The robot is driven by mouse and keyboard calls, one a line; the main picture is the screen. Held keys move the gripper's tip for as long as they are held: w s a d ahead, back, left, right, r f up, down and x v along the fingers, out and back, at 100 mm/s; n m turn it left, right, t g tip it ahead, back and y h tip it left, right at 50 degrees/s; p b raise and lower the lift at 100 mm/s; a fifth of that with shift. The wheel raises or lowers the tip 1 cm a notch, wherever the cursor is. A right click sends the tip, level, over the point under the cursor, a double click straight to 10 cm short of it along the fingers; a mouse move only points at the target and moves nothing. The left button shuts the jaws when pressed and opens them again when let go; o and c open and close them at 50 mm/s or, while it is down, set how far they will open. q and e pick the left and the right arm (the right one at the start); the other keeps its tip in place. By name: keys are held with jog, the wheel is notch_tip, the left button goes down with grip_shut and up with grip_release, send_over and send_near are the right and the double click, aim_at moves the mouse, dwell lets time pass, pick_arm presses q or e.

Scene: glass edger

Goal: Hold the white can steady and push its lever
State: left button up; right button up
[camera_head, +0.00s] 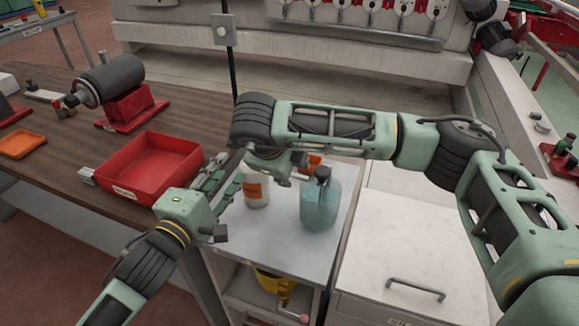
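The white can (257,191) with an orange label stands upright on the small grey-topped cart. Its top and its lever are hidden behind my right wrist. My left gripper (236,168) comes in from the lower left. Its fingers are spread apart, close to the can's left side; I cannot tell whether they touch it. My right arm reaches across from the right, and my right gripper (277,165) is over the can's top. Its fingers are mostly hidden by the wrist, so their state does not show.
A translucent blue bottle with a dark cap (320,205) stands just right of the can. An orange item (314,163) is partly hidden behind it. A red bin (150,167) sits on the wooden table (60,170) at left. A white cabinet (405,245) stands right of the cart.

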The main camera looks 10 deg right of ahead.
aim_at(296, 175)
jog(key=shift+w+d+f, duration=0.2)
jog(key=shift+w+d, duration=0.2)
jog(key=x, duration=0.6)
jog(key=shift+w+d+f, duration=0.1)
jog(key=shift+w+f, duration=0.1)
jog(key=shift+f, duration=0.05)
grip_shut()
